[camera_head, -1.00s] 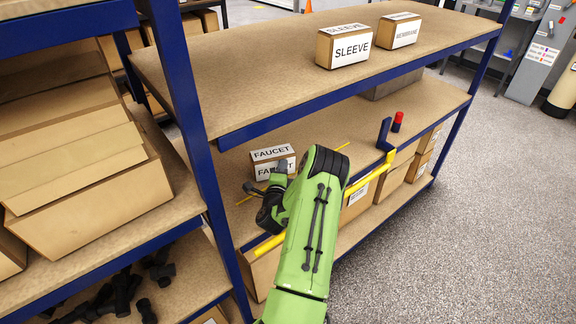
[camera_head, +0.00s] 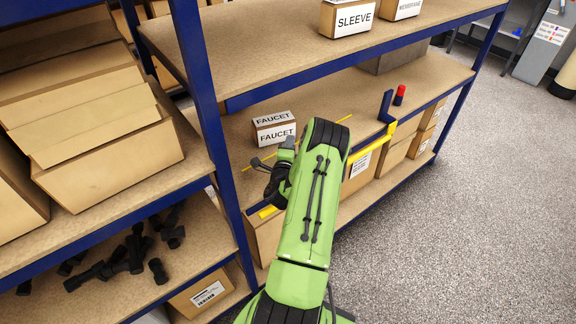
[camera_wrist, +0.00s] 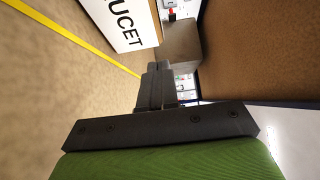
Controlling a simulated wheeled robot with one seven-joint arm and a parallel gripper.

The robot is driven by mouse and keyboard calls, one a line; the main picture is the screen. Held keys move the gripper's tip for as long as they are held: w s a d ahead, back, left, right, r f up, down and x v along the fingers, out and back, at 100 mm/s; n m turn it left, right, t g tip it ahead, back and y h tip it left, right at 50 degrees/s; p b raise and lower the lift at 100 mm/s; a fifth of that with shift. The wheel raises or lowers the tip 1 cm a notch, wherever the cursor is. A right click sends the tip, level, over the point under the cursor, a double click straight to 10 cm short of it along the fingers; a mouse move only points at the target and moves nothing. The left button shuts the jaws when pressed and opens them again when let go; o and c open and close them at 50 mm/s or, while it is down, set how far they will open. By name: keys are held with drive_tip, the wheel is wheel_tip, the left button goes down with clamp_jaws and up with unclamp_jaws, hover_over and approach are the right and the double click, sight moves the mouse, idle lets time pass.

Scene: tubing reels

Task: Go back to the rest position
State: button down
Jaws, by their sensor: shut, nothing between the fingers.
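My gripper shows in the wrist view (camera_wrist: 155,70), its dark fingers together with nothing between them. In the head view my green forearm reaches up over the front of the middle shelf (camera_head: 360,105), with the dark wrist bent to its left. The fingers are hard to make out there. The FAUCET box (camera_head: 274,129) stands on that shelf just beyond the wrist, apart from it as far as I can tell. Its label also shows at the upper left of the wrist view (camera_wrist: 122,22). No rest position is marked in view.
A yellow bar (camera_head: 372,146) runs along the shelf front, partly behind my forearm. A red and dark cylinder (camera_head: 399,95) stands farther right. SLEEVE (camera_head: 347,18) and MEMBRANE (camera_head: 401,8) boxes are above. A blue upright (camera_head: 207,105) stands left. The floor (camera_head: 480,200) at right is clear.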

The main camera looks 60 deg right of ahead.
drive_tip(key=b+v, duration=0.1)
drive_tip(key=v, duration=0.6)
drive_tip(key=shift+a+f, duration=0.1)
drive_tip(key=shift+f, duration=0.05)
